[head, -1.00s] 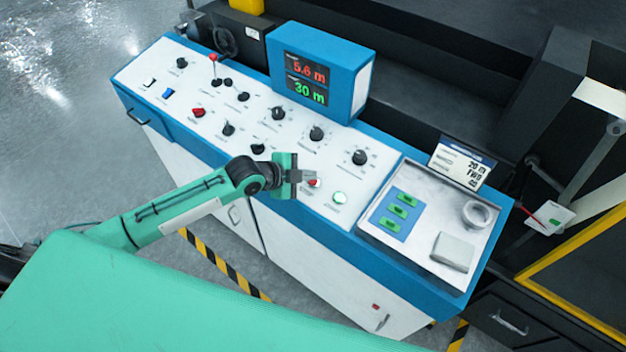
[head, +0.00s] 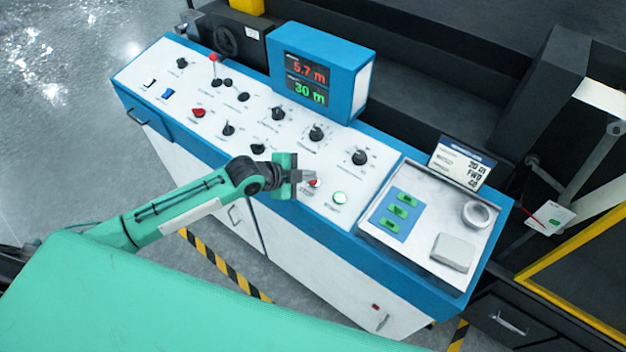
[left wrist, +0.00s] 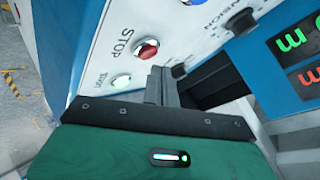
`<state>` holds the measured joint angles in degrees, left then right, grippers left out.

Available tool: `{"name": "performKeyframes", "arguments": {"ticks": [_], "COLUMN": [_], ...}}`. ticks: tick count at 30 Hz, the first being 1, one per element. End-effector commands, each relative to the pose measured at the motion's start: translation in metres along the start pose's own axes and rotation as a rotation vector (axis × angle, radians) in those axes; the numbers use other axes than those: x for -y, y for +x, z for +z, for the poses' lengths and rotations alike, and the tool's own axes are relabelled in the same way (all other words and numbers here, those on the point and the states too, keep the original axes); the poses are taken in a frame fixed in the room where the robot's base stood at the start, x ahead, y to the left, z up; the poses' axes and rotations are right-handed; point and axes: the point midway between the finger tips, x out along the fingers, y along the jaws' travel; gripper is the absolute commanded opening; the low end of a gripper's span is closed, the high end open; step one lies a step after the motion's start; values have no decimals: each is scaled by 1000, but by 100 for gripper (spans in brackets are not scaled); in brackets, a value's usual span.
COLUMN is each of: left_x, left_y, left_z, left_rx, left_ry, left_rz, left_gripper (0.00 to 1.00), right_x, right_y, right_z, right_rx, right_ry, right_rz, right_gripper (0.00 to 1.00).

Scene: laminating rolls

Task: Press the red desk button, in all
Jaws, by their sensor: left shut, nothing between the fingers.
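In the left wrist view the fingers (left wrist: 163,85) show just below and right of the button, with a gap visible. My right gripper is not in view.
The display box (head: 318,75) reads 5.7 m in red and 30 m in green. Several black knobs and a red-tipped lever (head: 213,60) stand on the panel. A tray (head: 381,233) at the right holds green parts, a ring and a pale block.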

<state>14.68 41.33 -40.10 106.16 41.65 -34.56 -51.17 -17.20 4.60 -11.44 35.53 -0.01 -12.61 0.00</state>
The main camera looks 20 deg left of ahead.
Motion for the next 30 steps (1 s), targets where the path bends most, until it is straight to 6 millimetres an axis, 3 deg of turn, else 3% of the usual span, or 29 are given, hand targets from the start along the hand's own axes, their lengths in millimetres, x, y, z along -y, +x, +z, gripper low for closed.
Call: {"name": "performKeyframes", "arguments": {"ticks": [30], "left_x": [-4], "left_y": [6], "left_z": [4], "left_rx": [0], "left_ry": [0], "left_rz": [0], "left_gripper": [0], "right_x": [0], "right_y": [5], "right_z": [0], "right_rx": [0], "right_ry": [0], "right_rz": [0], "right_gripper": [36]}}
